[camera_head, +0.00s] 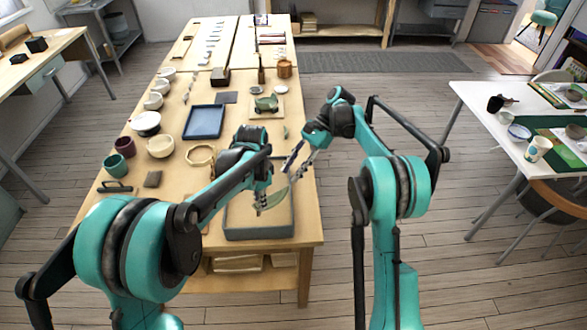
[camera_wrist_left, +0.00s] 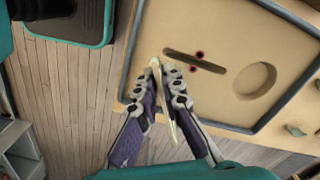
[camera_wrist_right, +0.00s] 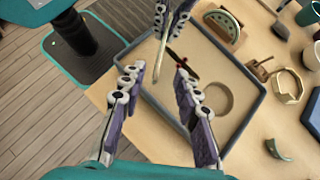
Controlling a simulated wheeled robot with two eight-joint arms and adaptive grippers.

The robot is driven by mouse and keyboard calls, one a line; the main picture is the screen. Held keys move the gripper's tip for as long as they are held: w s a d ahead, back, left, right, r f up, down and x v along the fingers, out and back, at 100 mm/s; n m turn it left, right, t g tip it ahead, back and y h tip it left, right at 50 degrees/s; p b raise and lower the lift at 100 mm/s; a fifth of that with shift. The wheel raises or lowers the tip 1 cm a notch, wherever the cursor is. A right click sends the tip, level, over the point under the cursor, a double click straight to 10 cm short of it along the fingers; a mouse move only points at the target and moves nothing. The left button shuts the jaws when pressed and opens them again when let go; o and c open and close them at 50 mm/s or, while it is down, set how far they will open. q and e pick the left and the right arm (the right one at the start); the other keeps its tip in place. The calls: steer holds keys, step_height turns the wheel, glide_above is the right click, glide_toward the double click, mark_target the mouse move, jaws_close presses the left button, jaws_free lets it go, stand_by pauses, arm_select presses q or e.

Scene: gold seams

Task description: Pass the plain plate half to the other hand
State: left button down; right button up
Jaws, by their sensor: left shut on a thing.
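The plain plate half (camera_head: 274,199) is a thin pale green piece above the grey-walled tray (camera_head: 262,233) at the table's near end. My left gripper (camera_head: 262,200) is shut on it. In the left wrist view the plate half (camera_wrist_left: 163,98) shows nearly edge-on between the fingers (camera_wrist_left: 165,76). My right gripper (camera_head: 294,165) is open and empty, up and right of the plate half. In the right wrist view the plate half (camera_wrist_right: 160,61) hangs from my left fingers, ahead of my open right fingers (camera_wrist_right: 157,76), apparently apart from them.
The tray floor has a dark slot (camera_wrist_left: 194,60) and a round recess (camera_wrist_left: 254,80). A wooden ring (camera_head: 200,155), a blue tray (camera_head: 204,122) and several bowls and cups stand farther along the table. A green patterned half piece (camera_wrist_right: 222,20) stands beyond the tray.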

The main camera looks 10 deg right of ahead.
mark_target(273, 208)
steer(key=x, duration=1.2)
steer(key=shift+d, duration=0.1)
jaws_close()
arm_select(q)
steer(key=c, duration=1.6)
jaws_free()
steer(key=shift+r, duration=0.1)
